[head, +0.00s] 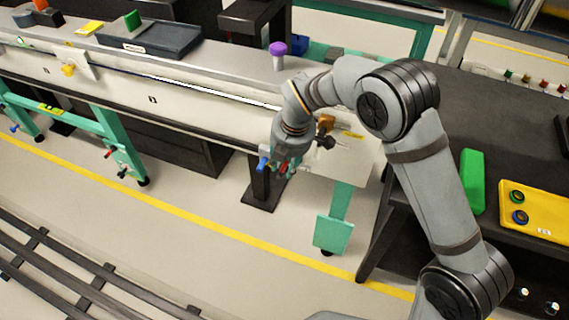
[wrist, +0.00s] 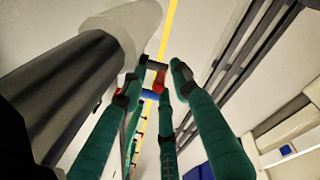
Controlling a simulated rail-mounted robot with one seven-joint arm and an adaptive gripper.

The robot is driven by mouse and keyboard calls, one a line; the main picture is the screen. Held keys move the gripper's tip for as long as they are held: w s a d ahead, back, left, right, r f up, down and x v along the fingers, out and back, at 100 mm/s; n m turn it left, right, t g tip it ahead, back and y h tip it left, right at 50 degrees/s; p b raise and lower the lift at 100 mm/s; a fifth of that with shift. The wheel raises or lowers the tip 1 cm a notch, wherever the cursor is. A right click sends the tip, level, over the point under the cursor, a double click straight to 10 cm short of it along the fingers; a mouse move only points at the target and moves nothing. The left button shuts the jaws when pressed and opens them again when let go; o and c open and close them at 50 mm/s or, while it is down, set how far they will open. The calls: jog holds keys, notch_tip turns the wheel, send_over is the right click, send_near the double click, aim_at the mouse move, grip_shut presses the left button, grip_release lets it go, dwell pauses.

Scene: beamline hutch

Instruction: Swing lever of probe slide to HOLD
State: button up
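My gripper (head: 277,163) points down at the front face of the long bench, right of its middle, in the head view. In the wrist view its dark green fingers (wrist: 155,80) are spread apart. A small red part (wrist: 159,78) and a blue part (wrist: 150,95) appear between or beyond the fingertips; I cannot tell whether they touch. In the head view a blue handle (head: 263,163) and a red part (head: 283,168) show by my gripper. An orange knob (head: 325,121) sits right of my wrist. No readable label shows which part is the probe slide's lever or where HOLD is.
A purple-capped cylinder (head: 278,56) stands on the bench behind my arm. A dark side table (head: 520,95) at right carries a green block (head: 472,180) and a yellow plate (head: 548,207). A teal leg (head: 333,232) stands below. The floor in front is open, with rails at left.

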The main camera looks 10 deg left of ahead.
jog(key=shift+c, duration=1.2)
jog(key=c, duration=0.4)
grip_shut()
